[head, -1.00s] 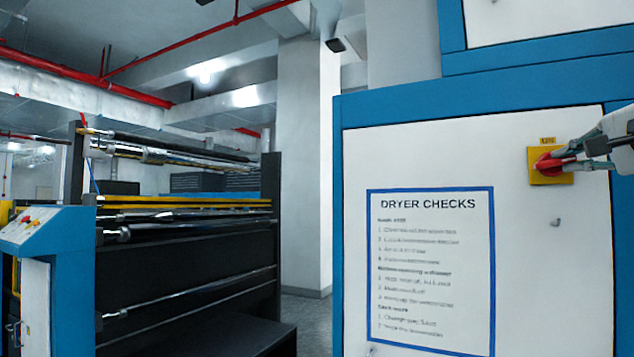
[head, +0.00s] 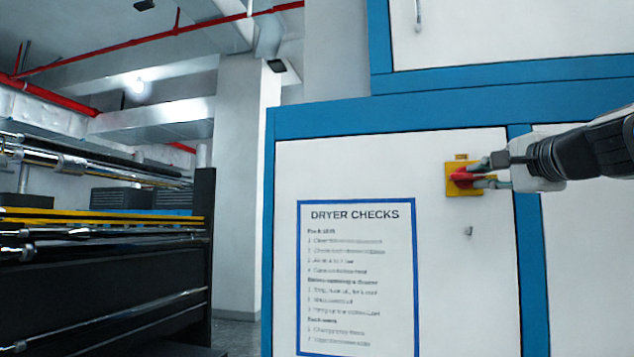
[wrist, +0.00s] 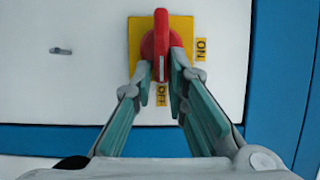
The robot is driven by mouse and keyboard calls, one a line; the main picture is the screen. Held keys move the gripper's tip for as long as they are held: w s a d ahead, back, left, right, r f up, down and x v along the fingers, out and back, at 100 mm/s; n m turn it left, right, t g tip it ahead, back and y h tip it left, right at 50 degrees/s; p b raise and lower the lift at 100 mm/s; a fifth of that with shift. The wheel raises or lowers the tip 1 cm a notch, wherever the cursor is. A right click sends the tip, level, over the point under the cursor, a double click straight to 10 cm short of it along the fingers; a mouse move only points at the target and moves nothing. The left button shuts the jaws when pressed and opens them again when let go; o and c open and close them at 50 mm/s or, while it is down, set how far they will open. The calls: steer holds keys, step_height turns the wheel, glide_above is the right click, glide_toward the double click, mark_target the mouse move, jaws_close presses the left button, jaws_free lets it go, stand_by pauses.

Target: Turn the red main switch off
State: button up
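The red main switch (wrist: 161,30) sits on a yellow plate (head: 454,187) on the white dryer panel. An ON label (wrist: 201,49) is at the plate's right in the wrist view, and an OFF label (wrist: 161,95) is below the handle. In that view the handle's long axis runs up and down, in line with OFF. The fingers hide part of the handle and plate.
A DRYER CHECKS notice (head: 356,280) hangs left of the switch. A small metal knob (head: 468,231) sticks out below the switch. Blue frame strips (head: 530,250) edge the panel. A black roller machine (head: 100,270) stands at the left, before a pale pillar (head: 235,190).

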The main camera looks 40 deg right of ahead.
steer(key=shift+o, duration=1.1)
steer(key=v, duration=1.2)
